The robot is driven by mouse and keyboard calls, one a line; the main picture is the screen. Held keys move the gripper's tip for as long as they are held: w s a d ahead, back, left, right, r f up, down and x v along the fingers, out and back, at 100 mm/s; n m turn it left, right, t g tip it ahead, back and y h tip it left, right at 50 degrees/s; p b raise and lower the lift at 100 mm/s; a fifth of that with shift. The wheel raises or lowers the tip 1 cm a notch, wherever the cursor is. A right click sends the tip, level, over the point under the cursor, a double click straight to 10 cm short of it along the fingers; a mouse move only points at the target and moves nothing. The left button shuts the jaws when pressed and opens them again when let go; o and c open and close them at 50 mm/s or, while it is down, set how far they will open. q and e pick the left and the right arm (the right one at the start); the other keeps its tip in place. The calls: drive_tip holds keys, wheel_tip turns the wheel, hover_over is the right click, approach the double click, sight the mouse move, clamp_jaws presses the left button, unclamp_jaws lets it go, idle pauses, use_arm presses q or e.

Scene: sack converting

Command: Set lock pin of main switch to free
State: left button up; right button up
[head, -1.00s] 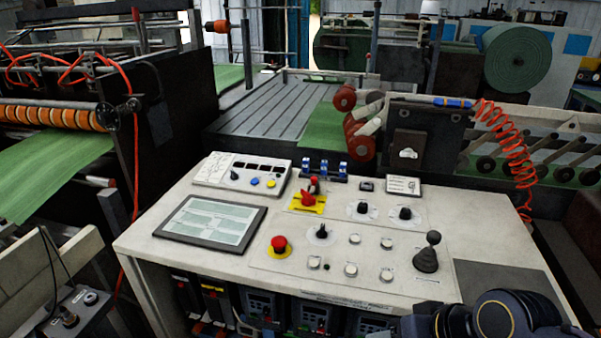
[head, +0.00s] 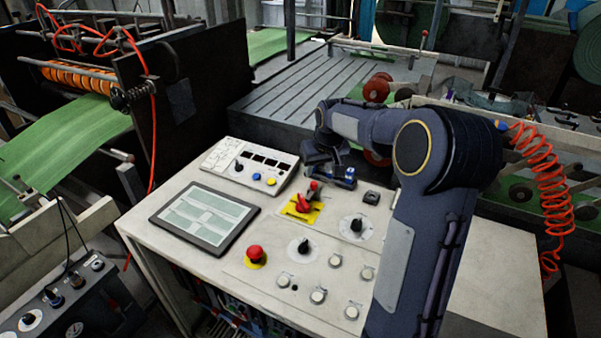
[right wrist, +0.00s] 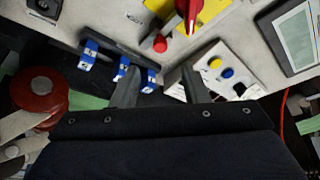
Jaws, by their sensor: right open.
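The main switch (head: 303,205) is a red rotary handle on a yellow plate on the sloped control desk. It also shows at the top of the right wrist view (right wrist: 188,12). A small red-tipped knob, apparently the lock pin (head: 314,186), stands just behind the handle; in the right wrist view it is a round red end (right wrist: 160,44). My right gripper (right wrist: 160,68) is open and empty, its two fingers pointing toward the pin, which lies beyond the fingertips. In the head view the gripper is behind the switch, partly hidden by my arm. My left gripper is out of view.
Blue clips on a dark rail (right wrist: 122,68) lie close to the left finger. A box with blue and yellow buttons (head: 253,168) is beside the right finger. A red emergency button (head: 256,253), black knobs and a tablet (head: 205,218) are on the desk.

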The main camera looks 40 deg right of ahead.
sight(314, 183)
drive_tip(key=p+x, duration=0.1)
drive_tip(key=x, duration=0.6)
drive_tip(key=shift+f, duration=0.15)
drive_tip(key=shift+s, duration=0.1)
clamp_jaws()
